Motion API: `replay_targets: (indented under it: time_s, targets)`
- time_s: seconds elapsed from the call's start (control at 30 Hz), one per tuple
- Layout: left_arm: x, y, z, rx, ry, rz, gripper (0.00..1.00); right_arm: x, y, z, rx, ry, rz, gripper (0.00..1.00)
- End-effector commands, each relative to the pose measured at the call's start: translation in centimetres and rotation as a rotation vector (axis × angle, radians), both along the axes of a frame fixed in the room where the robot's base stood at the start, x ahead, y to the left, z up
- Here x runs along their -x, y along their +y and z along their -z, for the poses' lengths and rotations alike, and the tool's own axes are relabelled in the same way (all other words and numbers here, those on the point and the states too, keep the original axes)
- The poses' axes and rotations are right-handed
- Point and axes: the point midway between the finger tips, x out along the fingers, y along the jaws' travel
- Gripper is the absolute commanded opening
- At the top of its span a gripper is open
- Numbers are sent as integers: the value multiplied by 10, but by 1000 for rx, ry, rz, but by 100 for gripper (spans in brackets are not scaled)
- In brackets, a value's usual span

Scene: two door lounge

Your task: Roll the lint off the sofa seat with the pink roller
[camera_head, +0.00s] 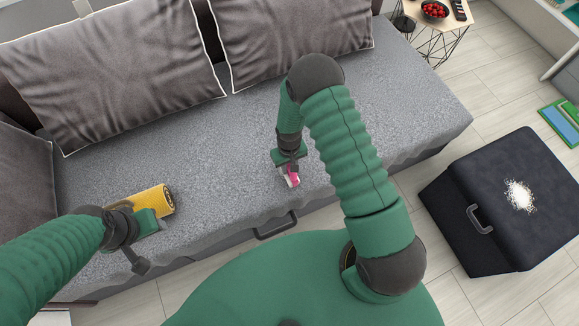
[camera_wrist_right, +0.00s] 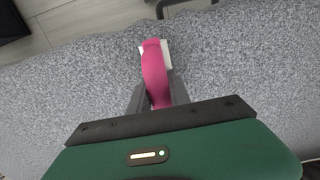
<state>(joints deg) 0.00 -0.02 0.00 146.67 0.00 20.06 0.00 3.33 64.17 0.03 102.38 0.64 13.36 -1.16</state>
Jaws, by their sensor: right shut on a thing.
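The pink roller (camera_head: 291,180) is in my right gripper (camera_head: 289,171), over the front part of the grey sofa seat (camera_head: 230,145). In the right wrist view the roller's pink handle (camera_wrist_right: 155,72) stands between the two dark fingers, which are shut on it; a white part shows at its far end. I cannot tell whether the roller touches the seat. No separate lint stands out on the speckled grey fabric.
Dark grey cushions (camera_head: 115,65) line the sofa back. A black box (camera_head: 500,215) with a handle and a white patch (camera_head: 520,196) on top stands on the right. A small side table (camera_head: 455,18) holds a bowl of red fruit (camera_head: 435,10). The right part of the seat is clear.

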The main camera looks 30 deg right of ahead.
Motion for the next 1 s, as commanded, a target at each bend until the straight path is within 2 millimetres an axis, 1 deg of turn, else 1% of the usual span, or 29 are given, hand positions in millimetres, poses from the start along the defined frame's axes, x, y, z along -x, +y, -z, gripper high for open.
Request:
replay_targets:
  time_s: [0.03,0.5,0.6,1.0]
  targets:
    - [0,0,-8,0,0,0,45,0,0,-9,0,2,0,0]
    - [0,0,-42,0,0,0,45,-4,1,-51,0,2,-1,0]
    - [0,0,-46,0,0,0,45,-5,1,-57,0,2,-1,0]
    - [0,0,-47,0,0,0,45,-5,1,-58,0,2,-1,0]
